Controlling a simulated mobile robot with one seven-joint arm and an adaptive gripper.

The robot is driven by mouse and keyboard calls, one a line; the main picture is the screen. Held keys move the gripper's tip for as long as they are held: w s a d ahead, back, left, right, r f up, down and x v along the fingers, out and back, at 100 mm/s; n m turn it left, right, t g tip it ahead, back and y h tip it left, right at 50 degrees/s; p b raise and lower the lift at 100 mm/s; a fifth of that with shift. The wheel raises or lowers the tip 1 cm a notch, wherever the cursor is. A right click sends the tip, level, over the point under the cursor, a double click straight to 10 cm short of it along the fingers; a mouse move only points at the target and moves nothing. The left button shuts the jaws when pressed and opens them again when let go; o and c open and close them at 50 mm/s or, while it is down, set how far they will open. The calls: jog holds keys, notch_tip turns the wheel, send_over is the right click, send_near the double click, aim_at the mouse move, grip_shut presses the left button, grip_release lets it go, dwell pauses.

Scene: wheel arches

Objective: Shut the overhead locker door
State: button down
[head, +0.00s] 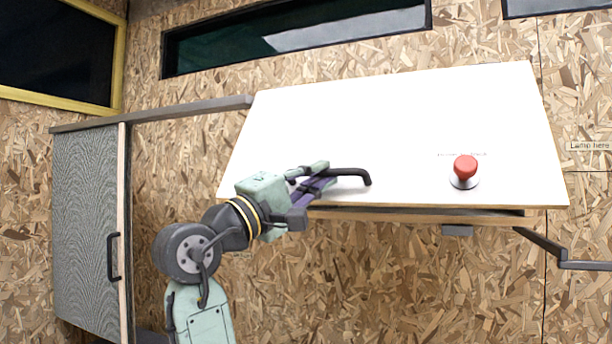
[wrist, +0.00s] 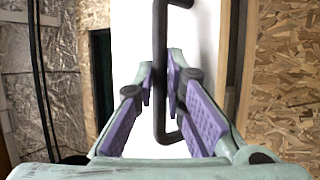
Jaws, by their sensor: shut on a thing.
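The overhead locker door (head: 400,110) is a wide white panel in the head view, with a wooden lower edge. A black bar handle (head: 352,173) is near its lower left edge, and it runs up the middle of the wrist view (wrist: 160,45). My gripper (head: 318,178) is at the left part of the handle. Its purple-padded fingers (wrist: 159,85) are shut on the handle bar, one on each side. Part of the handle is hidden by the fingers in the head view. A dark strip and wood show beneath the door's lower edge; how far it stands open is unclear.
A red knob (head: 465,168) on a silver base is on the white panel, right of the handle. A grey cabinet (head: 88,220) with a black handle stands at the left. A dark bent bar (head: 550,246) is at the lower right. Chipboard wall lies below the door.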

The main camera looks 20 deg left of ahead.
aim_at(332, 204)
jog(key=w+f+m+h, duration=0.1)
jog(key=w, duration=0.1)
jog(key=w+f+m+t+h+b, duration=0.1)
jog(key=w+f, duration=0.1)
jog(key=w, duration=0.1)
jog(key=w+f+h+b, duration=0.1)
jog(key=w+f, duration=0.1)
jog(key=shift+w+d+f+m+t, duration=0.1)
jog(key=shift+w+d+m+t, duration=0.1)
jog(key=shift+w+m+t, duration=0.2)
jog(key=w+f, duration=0.1)
jog(key=w, duration=0.5)
jog(key=shift+w+f, duration=0.15)
jog(key=shift+f, duration=0.05)
jog(key=shift+w, duration=0.15)
jog(key=c, duration=1.9)
grip_release()
jog(key=shift+w+d+f, duration=0.1)
jog(key=shift+f, duration=0.05)
jog(key=v, duration=1.2)
